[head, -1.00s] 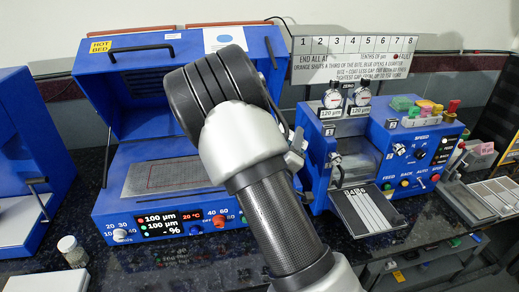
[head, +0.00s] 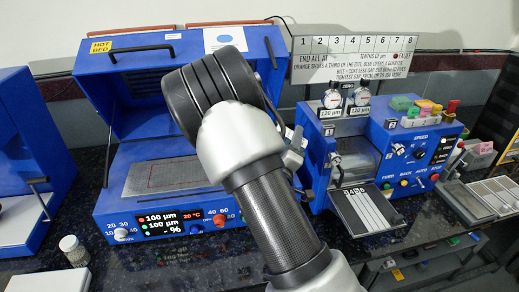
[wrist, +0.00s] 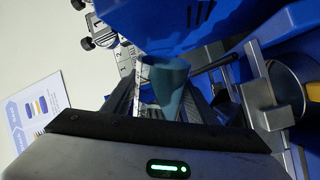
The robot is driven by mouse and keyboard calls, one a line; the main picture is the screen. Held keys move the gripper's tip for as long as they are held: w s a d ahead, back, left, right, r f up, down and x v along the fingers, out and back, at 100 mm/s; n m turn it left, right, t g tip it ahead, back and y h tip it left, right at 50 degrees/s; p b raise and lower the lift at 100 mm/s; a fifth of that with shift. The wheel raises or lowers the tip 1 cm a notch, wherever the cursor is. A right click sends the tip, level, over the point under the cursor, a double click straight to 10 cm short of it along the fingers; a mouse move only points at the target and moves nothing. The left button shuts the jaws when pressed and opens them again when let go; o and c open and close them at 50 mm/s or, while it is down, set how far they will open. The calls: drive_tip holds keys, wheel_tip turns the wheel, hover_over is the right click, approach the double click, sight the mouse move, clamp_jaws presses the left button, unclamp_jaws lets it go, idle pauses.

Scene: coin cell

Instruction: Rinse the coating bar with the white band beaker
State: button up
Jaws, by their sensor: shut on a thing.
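In the wrist view my gripper (wrist: 172,100) is shut on a teal, cup-like thing (wrist: 168,78) with a paler rim. I cannot tell whether it carries a white band or holds liquid. In the head view my arm hides the gripper and what it holds. I cannot make out the coating bar for certain. A bright metal bar or bracket (wrist: 262,95) stands right of the gripper in the wrist view, apart from the held thing.
The blue hot bed (head: 165,170) stands open behind my arm. The blue coater (head: 400,150) with two dials and a striped plate (head: 366,212) is at right. A small jar (head: 73,252) stands at the front left. A white card (wrist: 33,115) shows in the wrist view.

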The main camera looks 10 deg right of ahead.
drive_tip(key=shift+r+n+p, duration=0.55)
drive_tip(key=shift+n+p, duration=0.25)
drive_tip(key=shift+p, duration=0.3)
idle(2.1)
